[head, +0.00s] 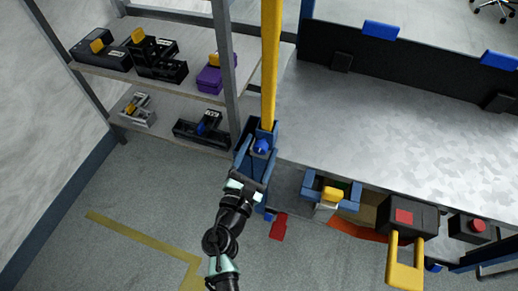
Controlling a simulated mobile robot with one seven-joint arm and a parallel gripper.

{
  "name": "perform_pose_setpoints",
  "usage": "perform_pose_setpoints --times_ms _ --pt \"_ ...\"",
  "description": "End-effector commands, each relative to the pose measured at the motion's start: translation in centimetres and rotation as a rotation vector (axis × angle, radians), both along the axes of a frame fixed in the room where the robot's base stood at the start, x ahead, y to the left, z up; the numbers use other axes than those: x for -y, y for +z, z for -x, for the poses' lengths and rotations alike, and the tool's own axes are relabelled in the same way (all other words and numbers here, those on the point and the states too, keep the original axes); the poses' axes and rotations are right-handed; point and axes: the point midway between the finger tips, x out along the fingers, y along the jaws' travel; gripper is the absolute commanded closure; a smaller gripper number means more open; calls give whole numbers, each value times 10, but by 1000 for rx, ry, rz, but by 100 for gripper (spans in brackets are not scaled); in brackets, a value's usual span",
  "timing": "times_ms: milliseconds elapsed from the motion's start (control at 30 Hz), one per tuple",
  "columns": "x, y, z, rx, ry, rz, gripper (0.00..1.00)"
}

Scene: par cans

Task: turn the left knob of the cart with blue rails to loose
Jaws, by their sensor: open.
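A metal-topped cart or bench (400,125) fills the right of the head view, with blue fittings at its left end. A blue knob (262,146) sits on a blue bracket (246,152) at the foot of a yellow post, at the cart's left corner. Which setting the knob stands at cannot be told. My gripper (248,179) is open, just below the knob in the picture and close to the bracket. Nothing shows between its fingers. Whether it touches the bracket is not clear.
The yellow post (270,65) rises beside the knob. A grey shelf (190,82) with several small devices stands at left. A blue holder (347,206) with a yellow-topped piece and a black box (408,216) with a yellow handle line the cart's front. Floor at lower left is clear.

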Motion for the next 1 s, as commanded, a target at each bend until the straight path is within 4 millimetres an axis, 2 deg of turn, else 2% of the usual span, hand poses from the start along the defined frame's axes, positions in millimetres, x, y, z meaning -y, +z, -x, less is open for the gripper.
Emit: perform_pose_setpoints --times_ms 167,600,800,1000 --pt "-5 0 16 -2 1 0 29" --pt "-34 1 103 -3 4 0 29" --pt "-39 0 121 -2 2 1 29" --pt "-41 0 123 0 1 0 29"
